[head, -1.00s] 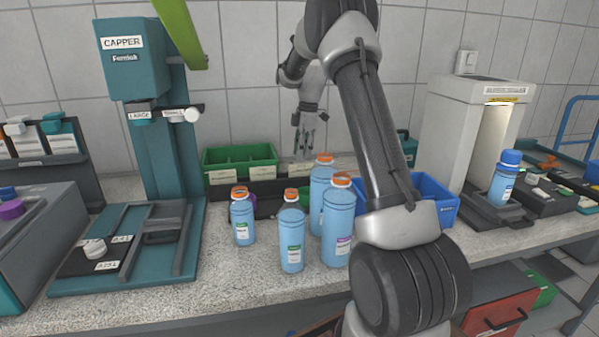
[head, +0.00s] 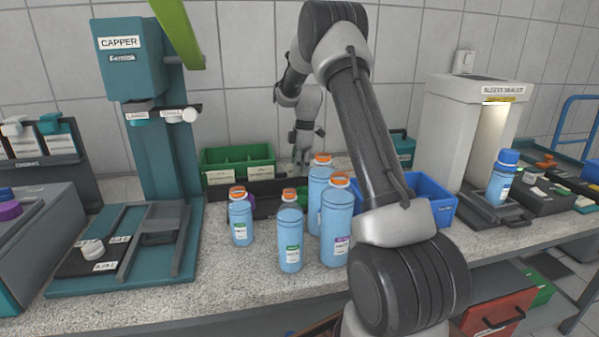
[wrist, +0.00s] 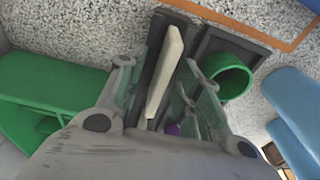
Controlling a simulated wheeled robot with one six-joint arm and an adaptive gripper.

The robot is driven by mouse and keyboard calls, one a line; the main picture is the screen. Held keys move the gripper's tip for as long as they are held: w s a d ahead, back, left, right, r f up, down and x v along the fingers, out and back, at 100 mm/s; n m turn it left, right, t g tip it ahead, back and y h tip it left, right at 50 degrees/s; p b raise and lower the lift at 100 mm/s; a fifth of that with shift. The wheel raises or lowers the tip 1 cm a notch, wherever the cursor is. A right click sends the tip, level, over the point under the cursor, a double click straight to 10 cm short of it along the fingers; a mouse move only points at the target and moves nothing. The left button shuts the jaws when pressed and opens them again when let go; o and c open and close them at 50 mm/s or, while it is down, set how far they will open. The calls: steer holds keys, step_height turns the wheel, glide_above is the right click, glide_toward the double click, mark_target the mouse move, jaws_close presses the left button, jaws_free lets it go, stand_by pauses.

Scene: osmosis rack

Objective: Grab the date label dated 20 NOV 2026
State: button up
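My gripper (head: 301,160) is lowered at the back of the bench, beside the green bin. In the wrist view my gripper (wrist: 163,80) has its fingers apart, one on each side of a cream card-like piece (wrist: 165,70) standing in a dark holder. I see a gap on at least the right side of it. No date on it can be read from here. In the head view two pale labels, the left one (head: 220,177) and the middle one (head: 260,173), show in a row to the left of my gripper; their print is too small to read.
A green bin (head: 238,155) stands left of my gripper; a green ring (wrist: 228,75) is close to the right finger. Several blue bottles with orange caps, one of them a tall bottle (head: 338,225), stand in front. A blue bin (head: 430,205) is to the right.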

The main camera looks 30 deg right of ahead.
jaws_close()
